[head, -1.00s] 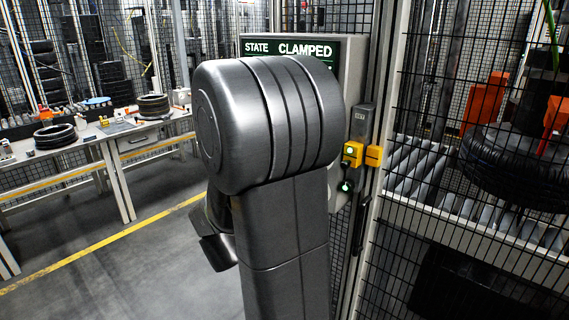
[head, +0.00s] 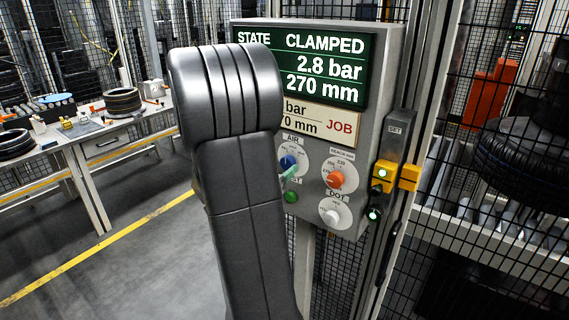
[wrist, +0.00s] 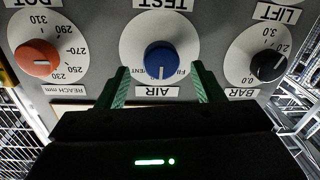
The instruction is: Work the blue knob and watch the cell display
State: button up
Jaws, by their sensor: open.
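The blue knob (wrist: 161,61) sits on a white round dial marked AIR, its white line pointing down in the wrist view. My gripper (wrist: 162,86) is open, its green fingers left and right of the knob; I cannot tell whether they touch it. In the head view the knob (head: 287,161) is partly hidden by my arm, with a green finger (head: 290,174) beside it. The cell display (head: 305,66) reads STATE CLAMPED, 2.8 bar, 270 mm. The job plate (head: 318,118) below it is partly hidden by my arm; "bar", "0 mm" and JOB show.
An orange REACH knob (wrist: 38,58) and a black BAR knob (wrist: 269,66) flank the blue one. A white knob (head: 331,216) and a green button (head: 291,196) sit lower on the panel. A yellow switch (head: 384,175) is at right. A mesh fence and tyre (head: 520,160) stand beyond.

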aim_at(289, 162)
jog(key=shift+x, duration=1.45)
jog(key=shift+c, duration=0.4)
jog(key=c, duration=0.9)
jog(key=shift+f+m+b, duration=0.15)
jog(key=shift+m+b, duration=0.2)
jog(key=shift+m, duration=0.05)
jog(key=m+b, duration=0.2)
jog(key=b, duration=0.1)
jog(key=shift+f+m, duration=0.15)
jog(key=shift+m, duration=0.25)
jog(key=m+b, duration=0.3)
jog(key=b, duration=0.1)
jog(key=shift+m, duration=0.4)
jog(key=shift+m+h+b, duration=0.3)
jog(key=shift+m+b, duration=0.4)
jog(key=shift+m, duration=0.2)
